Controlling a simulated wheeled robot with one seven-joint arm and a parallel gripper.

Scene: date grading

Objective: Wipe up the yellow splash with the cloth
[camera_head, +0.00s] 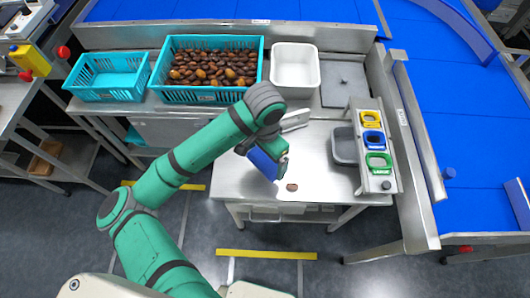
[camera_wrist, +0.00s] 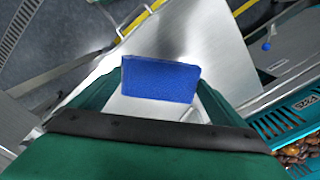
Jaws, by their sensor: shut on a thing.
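A blue cloth (camera_head: 262,163) hangs from my gripper (camera_head: 279,158) over the front middle of the steel table (camera_head: 235,182). In the wrist view the cloth (camera_wrist: 160,80) is a flat blue rectangle between the green fingers of my gripper (camera_wrist: 161,74). The gripper is shut on it. I cannot tell from these views whether the cloth touches the table top. No yellow splash shows on the visible table top; the area under the cloth and arm is hidden.
A brown date (camera_head: 291,187) lies right of the cloth. Behind stand a turquoise crate of dates (camera_head: 211,95), an empty turquoise crate (camera_head: 110,92) and a white tub (camera_head: 294,88). A grey bin (camera_head: 344,147) and sorting rack (camera_head: 385,184) bound the right side.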

